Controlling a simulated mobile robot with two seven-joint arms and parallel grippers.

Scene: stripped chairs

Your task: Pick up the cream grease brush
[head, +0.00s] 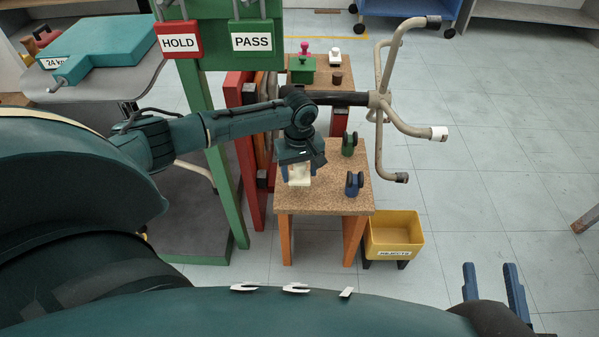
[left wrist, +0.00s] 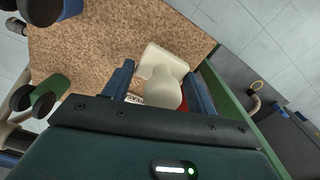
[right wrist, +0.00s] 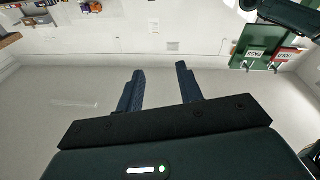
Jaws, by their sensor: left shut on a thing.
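The cream grease brush (head: 299,176) is at the left part of the speckled bench top (head: 335,195). It has a pale block and a rounded handle, and it also shows in the left wrist view (left wrist: 165,65). My left gripper (head: 299,164) points down over it, its fingers on either side of the handle, shut on it. I cannot tell whether the brush touches the bench. My right gripper (head: 495,288) is open and empty at the lower right, far from the bench; the right wrist view shows a gap between its fingers.
A green caster (head: 349,144) and a blue caster (head: 354,183) stand right of the brush. A yellow bin (head: 394,236) is beside the bench. A beige chair base (head: 385,100) reaches over behind. A green post (head: 215,170) stands left. Floor on the right is clear.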

